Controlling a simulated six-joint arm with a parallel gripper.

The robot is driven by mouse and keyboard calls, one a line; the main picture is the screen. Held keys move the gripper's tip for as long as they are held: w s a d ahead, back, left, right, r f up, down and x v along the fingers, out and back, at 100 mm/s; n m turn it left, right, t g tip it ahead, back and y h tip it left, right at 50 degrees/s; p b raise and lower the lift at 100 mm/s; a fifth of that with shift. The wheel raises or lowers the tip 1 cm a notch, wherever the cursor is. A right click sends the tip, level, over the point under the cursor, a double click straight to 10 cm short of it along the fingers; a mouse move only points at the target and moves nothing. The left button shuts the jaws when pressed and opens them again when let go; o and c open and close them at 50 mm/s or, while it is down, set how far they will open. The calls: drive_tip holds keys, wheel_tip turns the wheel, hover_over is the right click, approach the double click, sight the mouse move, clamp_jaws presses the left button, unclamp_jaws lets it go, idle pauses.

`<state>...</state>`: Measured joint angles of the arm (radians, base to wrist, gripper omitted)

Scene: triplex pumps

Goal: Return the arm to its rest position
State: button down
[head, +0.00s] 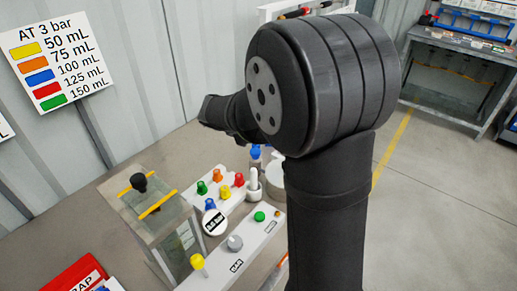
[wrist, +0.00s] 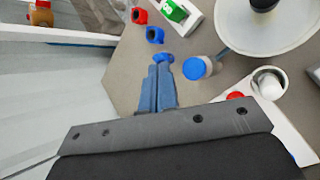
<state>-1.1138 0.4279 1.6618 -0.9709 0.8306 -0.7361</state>
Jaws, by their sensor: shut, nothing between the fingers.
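My arm fills the middle and right of the head view, with a large dark joint standing high above the bench. A dark link of it reaches left over the bench, and the fingertips are hidden there. In the wrist view my gripper (wrist: 161,64) shows as two blue-grey fingers side by side, shut with nothing between them. A small blue piece shows right at the fingertips; I cannot tell whether it touches them. A blue-topped cylinder (wrist: 196,68) is to the right of the fingers.
A wall sign (head: 45,60) hangs at left. Floor is clear at right, before a workbench (head: 455,75).

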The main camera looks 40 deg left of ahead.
drive_tip(key=shift+f, duration=0.65)
wheel_tip(320, 180, up, 5)
drive_tip(key=shift+r, duration=0.1)
